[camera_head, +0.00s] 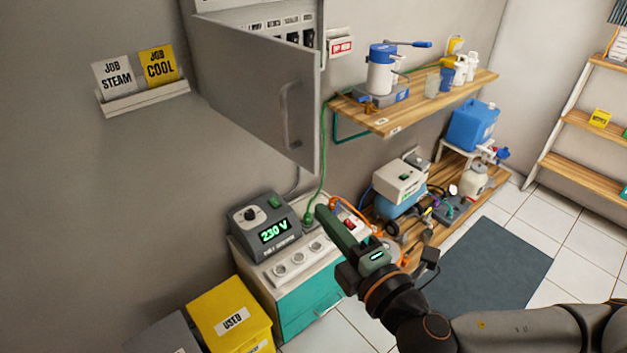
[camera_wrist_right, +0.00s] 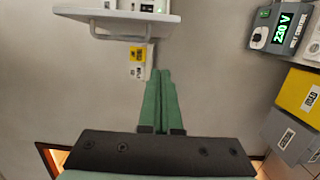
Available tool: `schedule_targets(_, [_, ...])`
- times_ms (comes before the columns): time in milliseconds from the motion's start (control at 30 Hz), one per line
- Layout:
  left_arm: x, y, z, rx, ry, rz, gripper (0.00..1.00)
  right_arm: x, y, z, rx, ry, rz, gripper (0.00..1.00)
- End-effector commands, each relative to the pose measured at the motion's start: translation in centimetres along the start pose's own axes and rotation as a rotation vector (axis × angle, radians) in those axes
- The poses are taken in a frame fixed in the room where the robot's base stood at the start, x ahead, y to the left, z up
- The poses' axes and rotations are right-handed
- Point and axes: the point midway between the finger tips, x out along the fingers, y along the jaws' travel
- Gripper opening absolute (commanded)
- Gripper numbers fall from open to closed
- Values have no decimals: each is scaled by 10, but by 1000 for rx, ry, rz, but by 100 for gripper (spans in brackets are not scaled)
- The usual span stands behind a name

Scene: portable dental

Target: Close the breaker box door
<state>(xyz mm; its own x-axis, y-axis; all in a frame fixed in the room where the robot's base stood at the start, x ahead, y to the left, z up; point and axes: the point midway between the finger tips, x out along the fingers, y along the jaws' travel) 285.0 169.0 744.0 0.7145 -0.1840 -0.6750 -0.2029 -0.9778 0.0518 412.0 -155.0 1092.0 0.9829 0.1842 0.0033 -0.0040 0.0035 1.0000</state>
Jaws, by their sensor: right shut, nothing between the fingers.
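The breaker box (camera_head: 268,18) is on the wall at the top of the head view, with rows of breakers showing inside. Its grey door (camera_head: 262,85) stands open, swung out from the wall, with a bar handle (camera_head: 290,115) near its free edge. In the wrist view, a pale panel with a bar, apparently this door (camera_wrist_right: 110,17), crosses the top. My right gripper (camera_head: 322,213) is shut and empty, with green fingers below the door and apart from it. It also shows in the wrist view (camera_wrist_right: 160,75). My left gripper is out of view.
A 230 V unit (camera_head: 265,228) and sockets top the teal-drawer cabinet (camera_head: 312,298) below the door. A yellow bin (camera_head: 228,310) stands beside it. A card holder (camera_head: 145,97) is on the wall left of the door. A wooden shelf (camera_head: 425,110) is to the right.

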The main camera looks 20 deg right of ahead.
Motion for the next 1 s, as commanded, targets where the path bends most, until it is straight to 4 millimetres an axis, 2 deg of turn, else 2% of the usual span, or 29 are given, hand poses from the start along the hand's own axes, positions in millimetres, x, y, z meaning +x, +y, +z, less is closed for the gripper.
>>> schedule_targets(300, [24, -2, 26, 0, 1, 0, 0, 26, -4, -1, 3, 1, 6, 0])
schedule_targets(367, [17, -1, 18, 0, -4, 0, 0, 40, 3, 0, 2, -2, 2, 0])
schedule_targets(667, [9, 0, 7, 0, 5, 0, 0, 98, 2, 0, 2, -1, 1, 0])
schedule_targets(800, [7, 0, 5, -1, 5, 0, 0, 103, 0, 20, -2, -3, -3, 0])
schedule_targets(1000, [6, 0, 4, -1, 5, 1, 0, 107, -1, 36, 1, -1, -3, 0])
